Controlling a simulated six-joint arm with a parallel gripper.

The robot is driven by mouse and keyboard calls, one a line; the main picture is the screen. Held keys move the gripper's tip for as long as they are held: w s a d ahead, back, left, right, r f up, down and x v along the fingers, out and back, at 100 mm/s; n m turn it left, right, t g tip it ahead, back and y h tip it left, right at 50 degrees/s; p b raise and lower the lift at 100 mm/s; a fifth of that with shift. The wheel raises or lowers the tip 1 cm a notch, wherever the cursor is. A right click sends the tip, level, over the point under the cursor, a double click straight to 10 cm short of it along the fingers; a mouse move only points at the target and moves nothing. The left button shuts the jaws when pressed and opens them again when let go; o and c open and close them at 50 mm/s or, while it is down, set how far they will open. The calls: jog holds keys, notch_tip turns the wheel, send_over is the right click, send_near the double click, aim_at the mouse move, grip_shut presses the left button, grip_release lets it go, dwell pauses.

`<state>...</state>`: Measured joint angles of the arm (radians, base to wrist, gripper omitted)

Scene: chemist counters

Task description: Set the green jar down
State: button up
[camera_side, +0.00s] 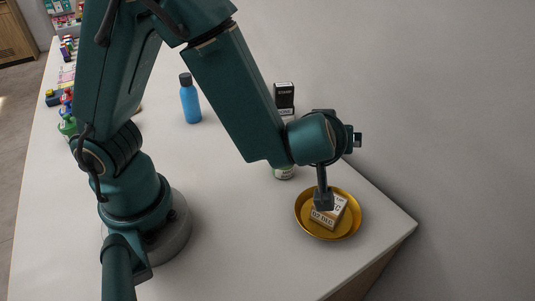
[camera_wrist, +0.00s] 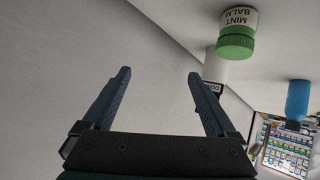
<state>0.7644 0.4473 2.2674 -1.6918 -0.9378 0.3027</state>
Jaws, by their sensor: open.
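In the side view most of the jar (camera_side: 284,173) is hidden behind my arm. In the wrist view, which is upside down, the jar (camera_wrist: 237,34) is at the upper right, beyond and to the right of my fingers. My gripper (camera_wrist: 158,73) is open, with only bare wall between its fingers. In the side view my wrist hides most of the fingers.
A black stamp (camera_side: 284,95) stands behind the jar. A blue bottle (camera_side: 190,103) stands farther left. The wall is close on the right.

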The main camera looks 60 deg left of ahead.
jog(key=w+d+r+m+h, duration=0.3)
jog(key=w+d+m+h, duration=0.35)
jog(key=d+h, duration=0.3)
jog(key=s+a+m+g+y, duration=0.1)
jog(key=s+a+g, duration=0.2)
jog(key=a, duration=0.2)
jog(key=s+a+m+g+y, duration=0.1)
jog(key=s+a+m+g, duration=0.1)
jog(key=a, duration=0.4)
jog(key=s+a+f+m+g+y, duration=0.1)
jog(key=s+a+g, duration=0.3)
jog(key=s+a, duration=0.2)
jog(key=shift+s+a+f+m, duration=0.1)
jog(key=shift+s+m, duration=0.1)
jog(key=shift+m, duration=0.15)
notch_tip(320, 180, down, 4)
jog(key=shift+r, duration=0.1)
jog(key=shift+w+f, duration=0.1)
jog(key=shift+f, duration=2.85)
grip_shut()
jog(key=shift+r, duration=0.1)
